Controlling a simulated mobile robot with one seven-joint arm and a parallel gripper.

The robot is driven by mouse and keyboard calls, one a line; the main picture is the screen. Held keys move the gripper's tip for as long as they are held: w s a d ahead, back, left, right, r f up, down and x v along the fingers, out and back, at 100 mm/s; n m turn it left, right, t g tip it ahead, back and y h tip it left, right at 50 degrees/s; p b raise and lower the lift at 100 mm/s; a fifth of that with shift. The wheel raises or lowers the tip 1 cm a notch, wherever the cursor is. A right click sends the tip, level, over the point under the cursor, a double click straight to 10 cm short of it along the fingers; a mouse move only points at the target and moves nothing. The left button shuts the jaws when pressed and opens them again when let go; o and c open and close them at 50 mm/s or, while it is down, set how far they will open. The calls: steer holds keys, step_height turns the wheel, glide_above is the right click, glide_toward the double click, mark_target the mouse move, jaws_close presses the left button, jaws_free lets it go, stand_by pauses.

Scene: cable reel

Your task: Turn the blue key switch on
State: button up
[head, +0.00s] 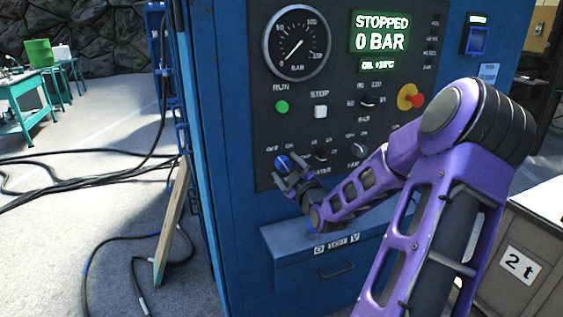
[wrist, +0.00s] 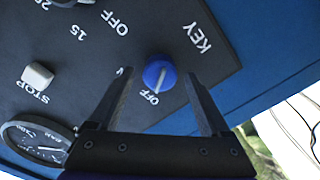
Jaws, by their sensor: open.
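The blue key switch (head: 282,163) is a round knob at the lower left of the dark control panel, with OFF and ON printed above it. In the wrist view the blue knob (wrist: 158,71) shows a pale pointer line that lies towards the OFF label. My gripper (head: 287,174) is open in front of the switch. In the wrist view its two fingers stand one on each side of the knob with gaps between. Whether the fingertips reach as deep as the knob cannot be told. One finger partly hides the ON label.
The panel (head: 260,120) also carries a round gauge (head: 296,43), a green RUN button (head: 282,107), a white STOP button (head: 321,111), several dark knobs and a red-yellow knob (head: 410,97). The display (head: 382,32) reads STOPPED, 0 BAR. A ledge (head: 290,240) juts out below.

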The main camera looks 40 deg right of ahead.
steer(key=shift+w, duration=0.3)
jaws_close()
stand_by(0.4)
steer(key=shift+r+m, duration=0.1)
steer(key=shift+m, duration=0.3)
steer(key=m+p, duration=0.1)
steer(key=m, duration=0.4)
steer(key=shift+d+r+m, duration=0.1)
steer(key=shift+m, duration=0.2)
steer(key=m+p, duration=0.1)
steer(key=m, duration=0.4)
steer(key=shift+p, duration=0.4)
steer(key=shift+m, duration=0.4)
